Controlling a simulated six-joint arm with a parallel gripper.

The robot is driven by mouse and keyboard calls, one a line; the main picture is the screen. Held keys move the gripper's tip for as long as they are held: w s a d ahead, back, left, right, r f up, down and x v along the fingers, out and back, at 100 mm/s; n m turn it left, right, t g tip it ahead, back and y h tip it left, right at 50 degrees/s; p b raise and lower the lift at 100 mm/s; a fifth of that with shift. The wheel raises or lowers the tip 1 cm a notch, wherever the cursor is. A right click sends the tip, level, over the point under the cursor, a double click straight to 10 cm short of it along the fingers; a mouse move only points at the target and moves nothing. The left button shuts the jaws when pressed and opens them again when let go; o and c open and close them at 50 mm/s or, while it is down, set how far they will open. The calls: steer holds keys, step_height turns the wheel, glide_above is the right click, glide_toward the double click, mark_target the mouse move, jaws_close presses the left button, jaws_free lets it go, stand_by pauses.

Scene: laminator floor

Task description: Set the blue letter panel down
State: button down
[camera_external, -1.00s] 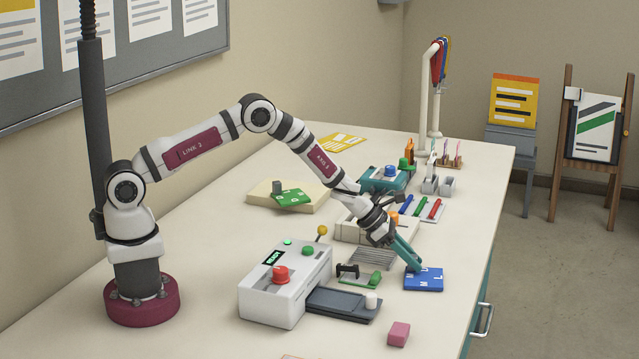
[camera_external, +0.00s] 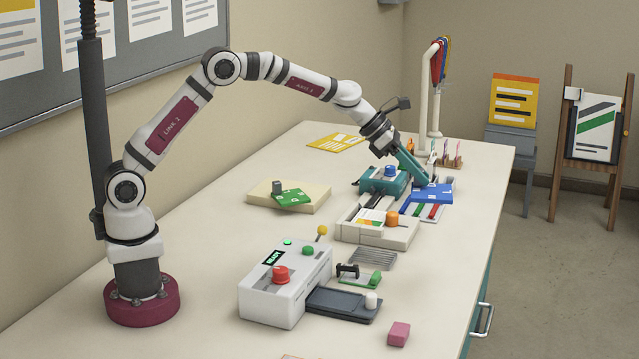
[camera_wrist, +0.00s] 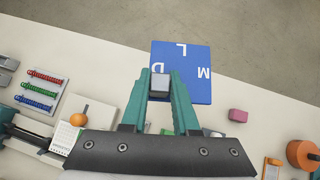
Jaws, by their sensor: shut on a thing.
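The blue letter panel (camera_external: 432,194) is a flat blue square with white letters and a grey knob. My gripper (camera_external: 427,181) is shut on its knob and holds it raised at the table's far right. In the external view it partly covers the tray of coloured coils. In the wrist view the panel (camera_wrist: 190,58) lies ahead of my gripper (camera_wrist: 160,85), with the knob between the teal fingers. The letters L, D and M show there. The panel's underside is hidden.
The coil tray (camera_wrist: 36,108) is left of the panel in the wrist view. A teal device (camera_external: 372,184) with a blue knob stands beside my gripper. The white machine (camera_external: 287,285) and a pink block (camera_external: 399,334) are nearer. The table's right edge is close.

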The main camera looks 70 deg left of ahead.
steer(key=s+d+f+m+g, duration=0.1)
steer(key=s+f+m+g, duration=0.2)
steer(key=s+m+g, duration=0.6)
steer(key=s+f+m+g, duration=0.2)
steer(key=s+m+g, duration=0.4)
steer(key=s+m, duration=0.6)
steer(key=s+a+r+m+t+y, duration=0.35)
steer(key=s+a+m+y, duration=0.35)
steer(key=m, duration=0.6)
steer(key=s+a+r+m+t+y, duration=0.2)
steer(key=s+a+m+t+y, duration=0.35)
steer(key=m, duration=0.75)
step_height(320, 180, down, 10)
steer(key=g+y, duration=0.1)
steer(key=g, duration=0.1)
steer(key=a+f, duration=0.2)
steer(key=a, duration=0.2)
steer(key=a+f, duration=0.3)
steer(key=a, duration=0.1)
steer(key=a+f, duration=0.2)
steer(key=a, duration=0.2)
steer(key=shift+w+a+f, duration=0.1)
steer(key=shift+w+f, duration=0.05)
steer(key=shift+f, duration=0.25)
step_height(320, 180, down, 3)
steer(key=shift+a+f, duration=0.1)
steer(key=shift+f, duration=0.45)
